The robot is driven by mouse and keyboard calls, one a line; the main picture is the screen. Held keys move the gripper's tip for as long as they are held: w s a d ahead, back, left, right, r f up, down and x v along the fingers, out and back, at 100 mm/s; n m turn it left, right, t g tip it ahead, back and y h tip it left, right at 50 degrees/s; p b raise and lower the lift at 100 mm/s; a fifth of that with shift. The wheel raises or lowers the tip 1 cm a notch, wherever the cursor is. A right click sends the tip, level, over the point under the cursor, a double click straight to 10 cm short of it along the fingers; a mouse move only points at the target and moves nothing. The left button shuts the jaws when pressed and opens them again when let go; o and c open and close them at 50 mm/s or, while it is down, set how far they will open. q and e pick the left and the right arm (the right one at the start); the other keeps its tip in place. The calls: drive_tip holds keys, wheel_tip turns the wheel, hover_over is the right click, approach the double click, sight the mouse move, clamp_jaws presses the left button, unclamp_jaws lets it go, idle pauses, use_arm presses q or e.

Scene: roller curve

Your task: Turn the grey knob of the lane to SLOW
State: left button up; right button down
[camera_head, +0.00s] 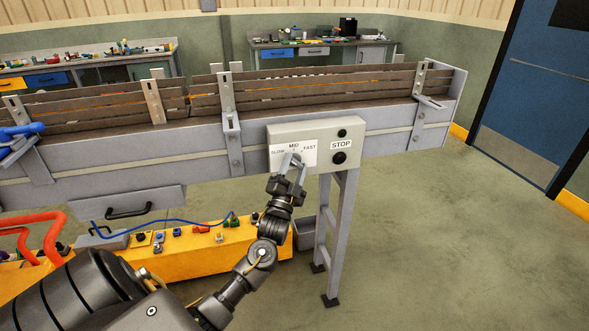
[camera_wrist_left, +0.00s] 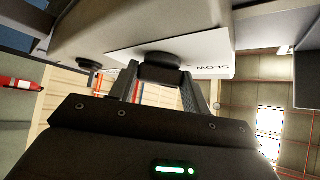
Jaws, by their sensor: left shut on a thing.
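The grey knob (camera_head: 297,158) sits on a white label marked SLOW at left, MID at top and FAST at right, on the pale control box (camera_head: 320,130) of the lane. My left gripper (camera_head: 291,172) reaches up to it from below and is shut on it. The fingers cover most of the knob, so I cannot tell its exact pointing. In the left wrist view the knob (camera_wrist_left: 164,58) shows dark between the fingertips (camera_wrist_left: 163,76), against the label with SLOW upside down. My right gripper is not in view.
A black button (camera_head: 339,158) under a STOP label is right of the knob, with a smaller dark one (camera_head: 342,133) above. The roller lane (camera_head: 100,160) runs across. A yellow bench (camera_head: 190,250) with small parts and a blue cable is below. Floor at right is clear.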

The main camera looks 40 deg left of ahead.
use_arm(q)
drive_tip(key=o, duration=1)
drive_tip(key=shift+c, duration=0.2)
drive_tip(key=b+v, duration=0.3)
drive_tip(key=v, duration=0.7)
drive_tip(key=shift+s+f, duration=0.25)
drive_tip(key=shift+s, duration=0.05)
drive_tip(key=shift+d, duration=0.15)
